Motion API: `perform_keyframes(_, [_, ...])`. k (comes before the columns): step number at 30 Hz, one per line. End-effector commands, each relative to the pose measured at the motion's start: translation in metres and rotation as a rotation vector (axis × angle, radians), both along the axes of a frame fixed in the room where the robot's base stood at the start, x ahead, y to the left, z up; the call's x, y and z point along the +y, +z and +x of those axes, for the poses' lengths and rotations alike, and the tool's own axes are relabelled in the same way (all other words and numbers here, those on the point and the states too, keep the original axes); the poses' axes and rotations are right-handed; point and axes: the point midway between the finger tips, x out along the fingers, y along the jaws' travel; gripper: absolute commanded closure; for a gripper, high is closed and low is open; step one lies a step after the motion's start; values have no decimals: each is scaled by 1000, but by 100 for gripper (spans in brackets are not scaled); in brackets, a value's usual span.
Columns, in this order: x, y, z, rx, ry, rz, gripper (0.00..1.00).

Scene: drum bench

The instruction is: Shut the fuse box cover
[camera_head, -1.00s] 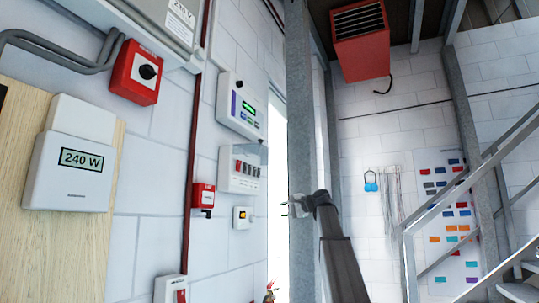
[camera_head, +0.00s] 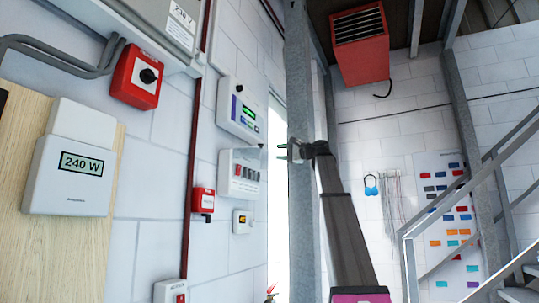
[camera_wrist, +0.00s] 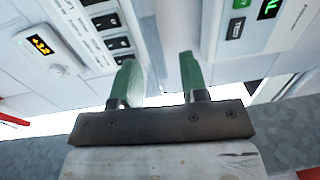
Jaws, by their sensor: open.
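The fuse box (camera_head: 238,173) is a white wall box with a row of dark and red switches, left of centre in the head view. In the wrist view its switch face (camera_wrist: 88,30) is at the upper left. Its clear cover (camera_wrist: 148,45) shows as a pale plate standing out from the box, raised off the switches. In the head view the cover is hard to make out. My gripper (camera_head: 281,152) is open and empty, right of the box at about its upper edge. In the wrist view its green fingers (camera_wrist: 158,60) straddle the cover's area; contact cannot be told.
A panel with a green display (camera_head: 241,108) is just above the fuse box. A grey steel post (camera_head: 303,220) stands behind my arm.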

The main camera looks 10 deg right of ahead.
Motion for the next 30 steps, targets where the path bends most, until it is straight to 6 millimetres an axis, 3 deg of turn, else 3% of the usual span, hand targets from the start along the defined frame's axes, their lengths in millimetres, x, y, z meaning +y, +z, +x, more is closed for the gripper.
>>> perform_keyframes(9, [38, 4, 28, 1, 1, -1, 60])
perform_keyframes(23, [47, 4, 34, 0, 0, 0, 60])
perform_keyframes(27, [47, 4, 34, 0, 0, 0, 100])
perform_keyframes(30, [47, 4, 34, 0, 0, 0, 100])
